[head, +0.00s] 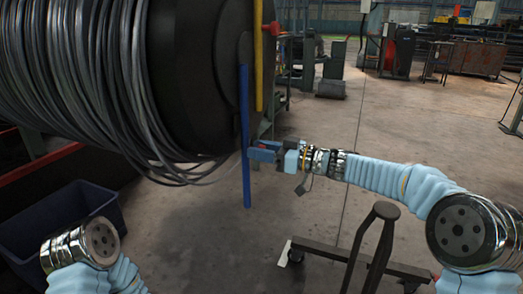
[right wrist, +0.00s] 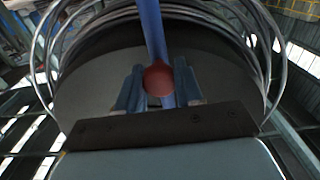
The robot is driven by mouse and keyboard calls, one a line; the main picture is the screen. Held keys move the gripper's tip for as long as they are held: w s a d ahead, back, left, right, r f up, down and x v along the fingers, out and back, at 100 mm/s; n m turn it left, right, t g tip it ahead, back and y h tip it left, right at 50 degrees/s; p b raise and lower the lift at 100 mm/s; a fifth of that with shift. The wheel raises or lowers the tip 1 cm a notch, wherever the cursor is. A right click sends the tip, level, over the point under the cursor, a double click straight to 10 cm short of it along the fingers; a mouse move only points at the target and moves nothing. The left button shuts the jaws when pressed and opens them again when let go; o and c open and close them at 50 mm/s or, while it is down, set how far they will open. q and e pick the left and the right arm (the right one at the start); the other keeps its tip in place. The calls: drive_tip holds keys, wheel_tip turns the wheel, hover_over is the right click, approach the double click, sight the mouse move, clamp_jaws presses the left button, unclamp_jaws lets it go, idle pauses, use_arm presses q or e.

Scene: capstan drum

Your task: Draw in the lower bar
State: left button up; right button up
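A long blue bar (head: 245,130) hangs upright in front of the dark drum face (head: 205,60); a shorter yellow bar (head: 258,55) stands higher up beside it. My right gripper (head: 258,152) reaches in from the right at the blue bar, below its middle. In the right wrist view, the blue bar (right wrist: 151,30) runs down between my right gripper's fingers (right wrist: 158,88), and a red round knob (right wrist: 158,77) sits between them. I cannot tell whether the fingers press on the knob. My left gripper is out of view; only part of my left arm shows at lower left.
Grey cable (head: 90,80) is wound around the drum, with loose loops hanging below it. A dark blue bin (head: 85,205) stands on the floor at left. A dark metal frame with an upright handle (head: 375,235) stands at lower right.

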sight(262, 146)
clamp_jaws()
drive_tip(key=shift+r, duration=0.1)
wheel_tip(262, 146, up, 8)
drive_tip(key=shift+r+p, duration=0.2)
drive_tip(key=shift+p, duration=0.35)
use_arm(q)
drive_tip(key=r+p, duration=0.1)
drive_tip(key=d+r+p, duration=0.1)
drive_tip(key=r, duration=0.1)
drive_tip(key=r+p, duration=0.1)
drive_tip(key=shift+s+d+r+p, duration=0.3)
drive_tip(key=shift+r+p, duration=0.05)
use_arm(e)
wheel_tip(262, 146, up, 10)
drive_tip(key=shift+r, duration=0.2)
drive_tip(key=shift+d, duration=0.1)
drive_tip(key=shift+o, duration=2.3)
unclamp_jaws()
drive_tip(key=shift+o, duration=0.7)
drive_tip(key=shift+f, duration=0.15)
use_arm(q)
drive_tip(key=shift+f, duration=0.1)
